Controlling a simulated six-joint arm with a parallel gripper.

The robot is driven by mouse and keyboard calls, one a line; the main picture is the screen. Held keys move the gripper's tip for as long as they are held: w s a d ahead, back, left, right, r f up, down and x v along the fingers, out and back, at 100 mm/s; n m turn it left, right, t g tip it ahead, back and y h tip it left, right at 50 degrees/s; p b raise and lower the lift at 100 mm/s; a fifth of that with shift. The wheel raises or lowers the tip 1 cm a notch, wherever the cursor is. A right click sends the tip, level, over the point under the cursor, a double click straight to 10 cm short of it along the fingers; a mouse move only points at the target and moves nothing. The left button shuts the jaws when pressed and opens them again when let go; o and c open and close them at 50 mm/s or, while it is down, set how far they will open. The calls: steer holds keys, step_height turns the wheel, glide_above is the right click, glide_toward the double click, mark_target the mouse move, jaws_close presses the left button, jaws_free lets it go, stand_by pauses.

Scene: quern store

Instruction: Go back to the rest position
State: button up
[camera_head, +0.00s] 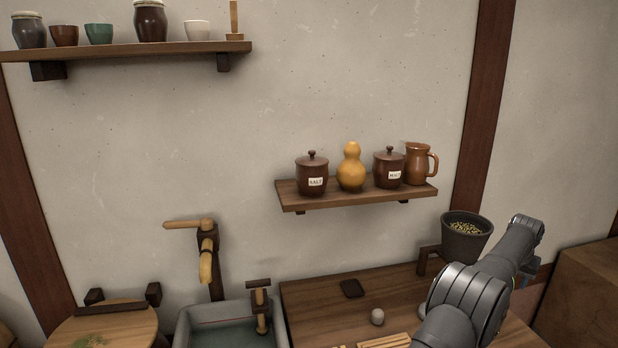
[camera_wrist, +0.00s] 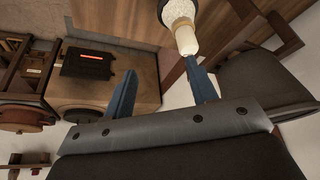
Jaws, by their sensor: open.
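My gripper (camera_wrist: 160,67) shows in the wrist view with its two blue fingers well apart and nothing held between them. A pale object with a speckled white end and a cream tip (camera_wrist: 185,35) lies right by the right fingertip; I cannot tell whether they touch. In the head view my arm reaches in at the lower right, over the wooden counter (camera_head: 335,312).
A dark pot of grain (camera_head: 466,236) stands right beside my arm. A small round knob-like object (camera_head: 377,316) and a dark square (camera_head: 352,288) lie on the counter. The stone sink (camera_head: 187,325) is to the left. A wall shelf (camera_head: 300,203) holds jars, a gourd and a jug.

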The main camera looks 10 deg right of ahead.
steer(key=s+r, duration=0.4)
steer(key=s, duration=0.4)
steer(key=s+a+f+m+g, duration=0.1)
steer(key=s+a+f+m, duration=0.1)
steer(key=a+f, duration=0.3)
steer(key=s+a+f+m+g, duration=0.1)
steer(key=s+a+f+m, duration=0.2)
steer(key=a, duration=0.9)
steer(key=shift+f+m+g+h, duration=0.4)
steer(key=shift+f+m, duration=0.6)
steer(key=shift+f, duration=0.35)
steer(key=shift+o, duration=0.2)
steer(key=shift+d, duration=0.1)
